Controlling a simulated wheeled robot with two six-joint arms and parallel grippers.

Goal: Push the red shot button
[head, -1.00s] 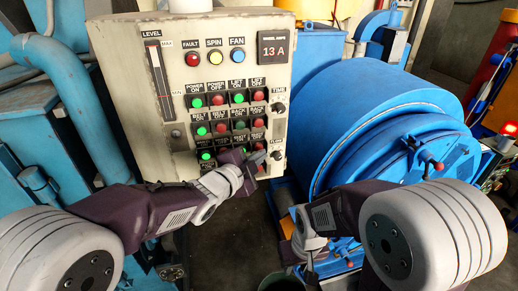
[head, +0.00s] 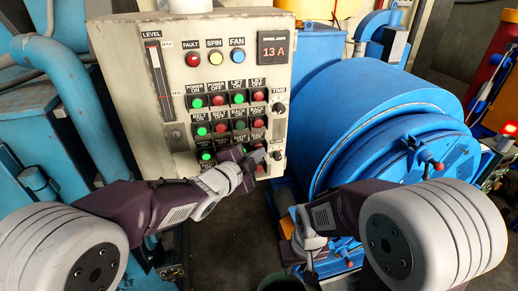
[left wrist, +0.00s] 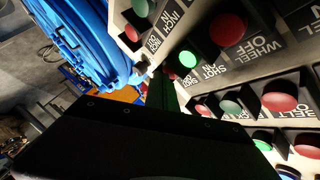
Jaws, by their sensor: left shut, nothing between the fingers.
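A beige control panel (head: 130,100) carries rows of green and red push buttons. My left gripper (head: 259,156) is shut and empty, at the right side of the lower button rows. In the left wrist view, its dark fingers (left wrist: 162,92) are close to the panel, beside a lit green button (left wrist: 187,58) labelled SHOT ON.
A red WHEEL OFF button (left wrist: 228,28) and other red buttons (left wrist: 279,102) are close by. Black knobs (head: 279,107) line the panel's right edge. A big blue drum machine (head: 370,120) stands to the right. Blue pipework (head: 75,80) is at the left.

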